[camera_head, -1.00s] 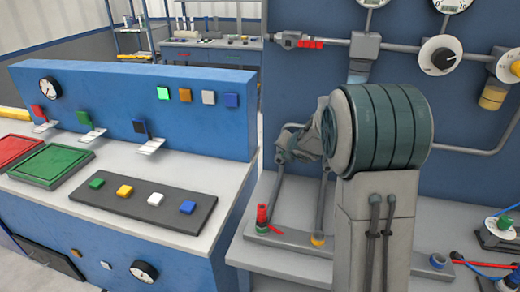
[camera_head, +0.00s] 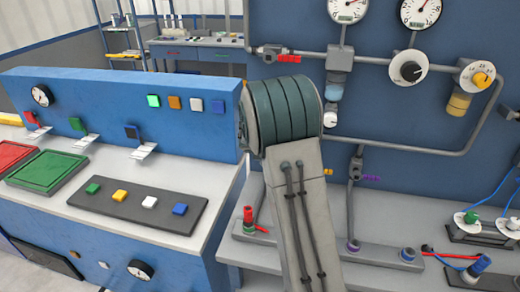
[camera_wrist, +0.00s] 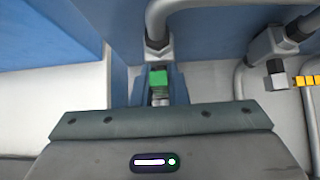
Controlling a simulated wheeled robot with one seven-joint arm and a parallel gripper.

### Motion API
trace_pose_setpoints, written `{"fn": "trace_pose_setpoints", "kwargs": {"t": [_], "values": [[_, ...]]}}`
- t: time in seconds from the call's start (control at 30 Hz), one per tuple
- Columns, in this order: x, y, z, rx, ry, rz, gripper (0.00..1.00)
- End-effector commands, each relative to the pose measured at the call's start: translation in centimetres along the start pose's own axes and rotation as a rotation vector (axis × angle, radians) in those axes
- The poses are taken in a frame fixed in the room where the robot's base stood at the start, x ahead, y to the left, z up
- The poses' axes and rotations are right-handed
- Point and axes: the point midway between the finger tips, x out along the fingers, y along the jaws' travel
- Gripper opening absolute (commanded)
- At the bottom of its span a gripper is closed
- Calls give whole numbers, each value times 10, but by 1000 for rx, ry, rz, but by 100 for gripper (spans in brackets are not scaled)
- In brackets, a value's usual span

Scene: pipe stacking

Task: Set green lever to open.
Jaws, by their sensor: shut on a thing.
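In the wrist view my gripper (camera_wrist: 160,90) is shut on a small green block, which I take as the green lever (camera_wrist: 159,78). The green block sits between the two finger ends, just below a bent grey pipe. Its lower part is partly hidden between the fingers. In the camera_head view my arm covers the gripper and this lever. A different green switch (camera_head: 77,124) stands on the blue console at left, apart from my arm.
A grey pipe (camera_wrist: 158,30) bends close above the fingers, and a yellow segmented handle (camera_wrist: 305,80) is at right. In the camera_head view a red valve handle (camera_head: 288,58), a purple handle (camera_head: 371,178) and gauges (camera_head: 347,8) line the blue wall. A grey bench (camera_head: 400,210) lies below.

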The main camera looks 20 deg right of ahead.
Motion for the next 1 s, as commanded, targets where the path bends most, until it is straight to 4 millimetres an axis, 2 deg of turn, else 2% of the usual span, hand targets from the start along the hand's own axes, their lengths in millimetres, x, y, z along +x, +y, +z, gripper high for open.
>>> {"fn": "trace_pose_setpoints", "kwargs": {"t": [0.33, 0.37, 0.4, 0.43, 0.77, 0.87, 1.0], "values": [[0, 0, -1, -8, 1, -3, 0], [0, 0, -1, -8, 1, -3, 19], [0, 0, -1, -8, 1, -3, 30], [0, 0, -1, -7, 1, -3, 35], [-2, 0, 0, -5, 0, -2, 35], [-10, 0, 1, -5, -1, -1, 35], [-32, 1, 1, -3, -2, 1, 35]]}}
